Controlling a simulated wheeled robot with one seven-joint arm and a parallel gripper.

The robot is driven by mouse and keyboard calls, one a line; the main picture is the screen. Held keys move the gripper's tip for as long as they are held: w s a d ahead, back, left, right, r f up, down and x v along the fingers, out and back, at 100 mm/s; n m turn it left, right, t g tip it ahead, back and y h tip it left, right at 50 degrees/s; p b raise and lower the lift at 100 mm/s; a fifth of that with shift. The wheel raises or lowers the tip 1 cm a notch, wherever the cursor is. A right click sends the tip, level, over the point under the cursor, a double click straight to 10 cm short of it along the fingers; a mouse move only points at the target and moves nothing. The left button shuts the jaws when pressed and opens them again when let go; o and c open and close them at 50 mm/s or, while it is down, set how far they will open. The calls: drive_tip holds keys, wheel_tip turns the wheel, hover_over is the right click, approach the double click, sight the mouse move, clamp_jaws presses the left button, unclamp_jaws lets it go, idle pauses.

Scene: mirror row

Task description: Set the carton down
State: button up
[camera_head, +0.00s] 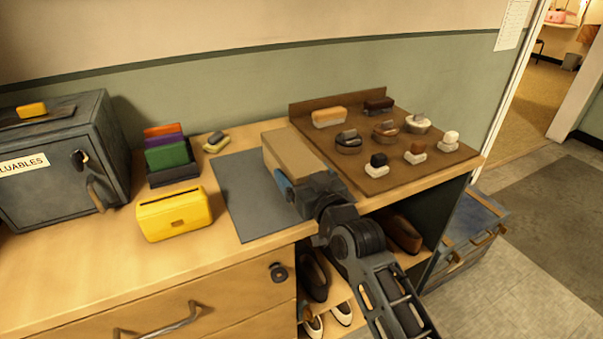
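A yellow box (174,214), a card rack (171,164) and a grey safe (62,155) stand to the left. A small sponge-like block (216,142) lies behind the mat. The brown board (400,165) at right holds several brushes and tins. The mat's left part is clear.

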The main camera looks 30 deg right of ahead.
drive_tip(key=shift+o, duration=0.9)
drive_tip(key=shift+r, duration=0.2)
drive_tip(key=s+b, duration=0.1)
drive_tip(key=s, duration=1.1)
drive_tip(key=shift+f, duration=0.1)
